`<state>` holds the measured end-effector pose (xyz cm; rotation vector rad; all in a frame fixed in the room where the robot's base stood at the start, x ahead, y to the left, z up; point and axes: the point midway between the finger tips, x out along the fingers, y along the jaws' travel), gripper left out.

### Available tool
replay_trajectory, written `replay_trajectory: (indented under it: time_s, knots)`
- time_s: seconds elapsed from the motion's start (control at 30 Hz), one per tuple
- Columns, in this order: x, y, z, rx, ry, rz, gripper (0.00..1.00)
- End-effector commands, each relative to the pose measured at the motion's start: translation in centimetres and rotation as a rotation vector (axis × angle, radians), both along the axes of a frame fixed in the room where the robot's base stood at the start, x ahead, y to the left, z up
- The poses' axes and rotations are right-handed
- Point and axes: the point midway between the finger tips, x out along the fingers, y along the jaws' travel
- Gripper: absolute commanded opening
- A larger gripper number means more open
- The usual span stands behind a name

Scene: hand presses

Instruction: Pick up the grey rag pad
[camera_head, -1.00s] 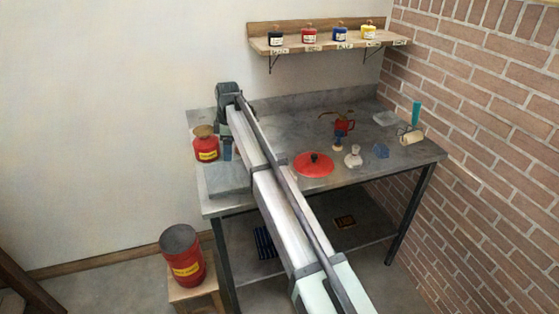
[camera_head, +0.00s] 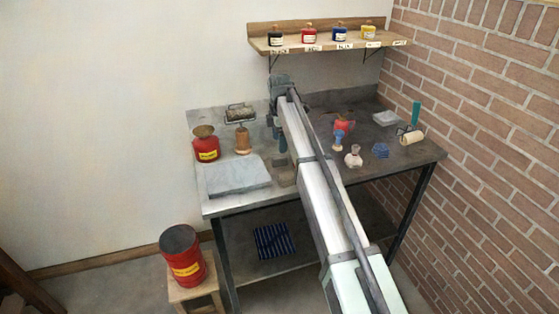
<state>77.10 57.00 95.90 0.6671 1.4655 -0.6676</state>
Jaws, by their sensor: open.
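The small pale grey pad (camera_head: 386,118), which looks like the grey rag pad, lies flat at the back right of the metal bench, near the brick wall. My gripper (camera_head: 284,172) points down over the middle of the bench, well left of the pad. It is open and nothing shows between its fingers. The fingers are small and partly lost against my arm, so their height above the bench is hard to judge.
A grey slab (camera_head: 238,177) and a red safety can (camera_head: 206,146) are at left. A shelf (camera_head: 325,43) hangs above.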

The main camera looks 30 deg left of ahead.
Motion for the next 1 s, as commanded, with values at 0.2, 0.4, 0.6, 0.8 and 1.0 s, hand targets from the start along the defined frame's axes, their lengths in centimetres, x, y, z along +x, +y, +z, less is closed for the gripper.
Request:
replay_trajectory:
  time_s: [0.2, 0.4, 0.6, 0.8, 1.0]
  knots:
    - [0.0, 0.0, -2.4, 0.000, 0.000, 0.000, 0.79]
    - [-0.2, 0.0, -3.5, -0.001, 0.001, 0.000, 0.79]
    - [-0.4, -0.1, -6.0, -0.001, 0.001, 0.000, 0.79]
    - [-0.4, -0.1, -7.6, 0.000, 0.000, -0.001, 0.79]
    - [-0.3, -0.1, -7.6, 0.001, -0.001, -0.001, 0.78]
